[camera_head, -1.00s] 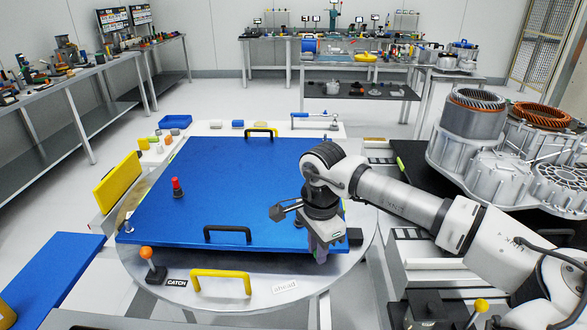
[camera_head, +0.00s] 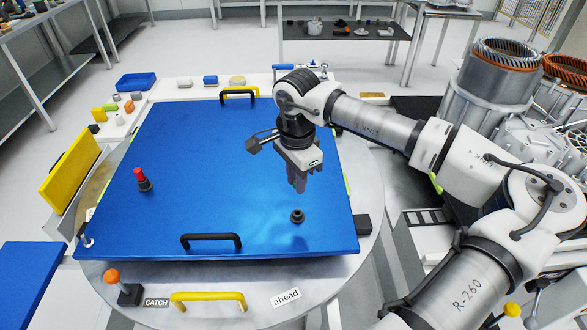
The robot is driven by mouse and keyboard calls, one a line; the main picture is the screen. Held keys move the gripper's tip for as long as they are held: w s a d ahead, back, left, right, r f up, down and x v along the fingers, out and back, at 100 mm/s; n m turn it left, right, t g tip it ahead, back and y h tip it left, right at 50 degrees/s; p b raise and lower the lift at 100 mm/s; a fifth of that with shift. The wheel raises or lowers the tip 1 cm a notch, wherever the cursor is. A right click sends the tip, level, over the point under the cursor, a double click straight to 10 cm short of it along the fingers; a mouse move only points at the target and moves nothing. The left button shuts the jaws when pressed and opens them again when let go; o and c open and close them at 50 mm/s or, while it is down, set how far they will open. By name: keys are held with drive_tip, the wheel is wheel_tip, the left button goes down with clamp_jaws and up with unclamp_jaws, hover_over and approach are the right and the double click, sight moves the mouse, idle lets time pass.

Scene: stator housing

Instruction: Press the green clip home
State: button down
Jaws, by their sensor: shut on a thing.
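My gripper (camera_head: 298,187) points down over the right part of a blue plate (camera_head: 190,200), raised above its surface. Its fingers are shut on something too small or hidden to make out. A lime-green piece (camera_head: 347,183) shows at the plate's right edge, right of my gripper. Another green piece (camera_head: 436,183) shows farther right, partly behind my arm. I cannot tell which is the green clip or how it is seated. A short black knob (camera_head: 297,216) stands on the plate just below my gripper, apart from it.
A red-topped post (camera_head: 141,179) stands on the plate's left. Black handles (camera_head: 211,241) and yellow handles (camera_head: 208,297) are at front and back. An orange knob (camera_head: 112,276) is at front left. The metal housing (camera_head: 500,80) is at right. The plate's middle is clear.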

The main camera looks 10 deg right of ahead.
drive_tip(key=shift+s, duration=0.15)
drive_tip(key=shift+b, duration=0.4)
drive_tip(key=shift+f, duration=0.2)
drive_tip(key=shift+f+b, duration=2.9)
drive_tip(key=shift+b, duration=0.15)
drive_tip(key=shift+f, duration=0.15)
drive_tip(key=shift+f+b, duration=0.35)
drive_tip(key=shift+b, duration=0.15)
drive_tip(key=shift+f+b, duration=1.05)
